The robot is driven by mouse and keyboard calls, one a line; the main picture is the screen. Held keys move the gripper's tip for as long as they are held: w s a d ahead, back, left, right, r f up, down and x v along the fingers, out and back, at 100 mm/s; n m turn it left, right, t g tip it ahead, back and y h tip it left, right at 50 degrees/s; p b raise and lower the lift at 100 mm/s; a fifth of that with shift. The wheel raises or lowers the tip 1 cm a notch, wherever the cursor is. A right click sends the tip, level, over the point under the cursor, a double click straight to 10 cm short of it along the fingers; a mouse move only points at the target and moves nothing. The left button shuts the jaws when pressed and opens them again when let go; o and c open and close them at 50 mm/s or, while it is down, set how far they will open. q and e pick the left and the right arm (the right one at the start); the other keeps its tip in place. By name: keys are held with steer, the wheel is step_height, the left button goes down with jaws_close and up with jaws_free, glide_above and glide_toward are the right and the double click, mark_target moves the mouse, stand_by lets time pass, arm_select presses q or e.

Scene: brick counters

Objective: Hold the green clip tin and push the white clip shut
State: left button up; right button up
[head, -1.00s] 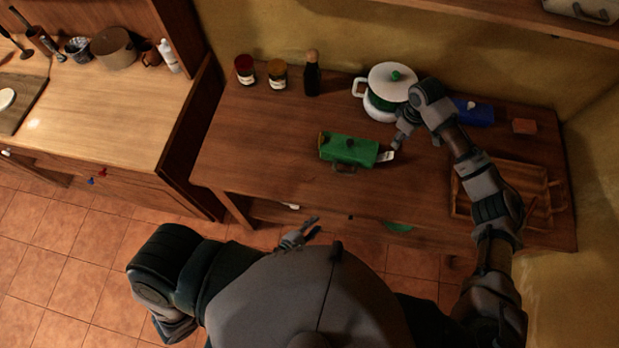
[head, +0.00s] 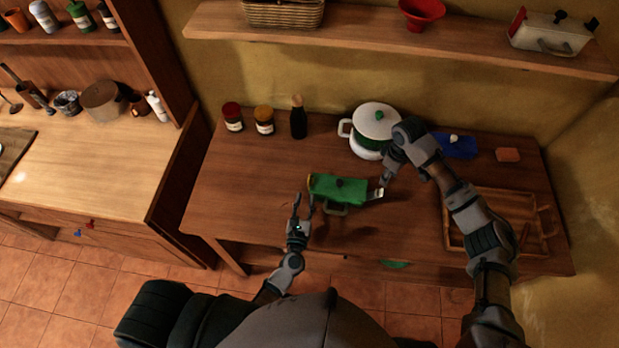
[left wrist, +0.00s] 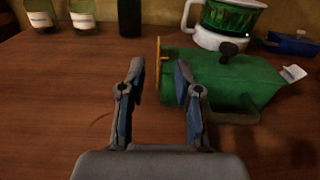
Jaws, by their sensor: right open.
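The green clip tin (head: 338,186) lies on the wooden table, with a dark knob on top and a handle on its near side. It also shows in the left wrist view (left wrist: 225,78), with a yellow plate at its left end. The white clip (head: 378,194) sticks out at its right end; it also shows in the left wrist view (left wrist: 294,73). My left gripper (head: 302,203) is open and empty, just left of and in front of the tin's left end. My right gripper (head: 382,182) is open beside the white clip; whether it touches the clip cannot be told.
A white pot (head: 374,123) stands behind the tin, near my right arm. Two jars (head: 264,120) and a dark bottle (head: 298,120) stand at the back left. A wooden tray (head: 455,243) lies at right, with a blue box (head: 458,147) behind. The table's left part is clear.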

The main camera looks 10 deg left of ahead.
arm_select(q)
steer(key=w, duration=1)
steer(key=shift+w+a, duration=0.1)
steer(key=shift+a, duration=0.25)
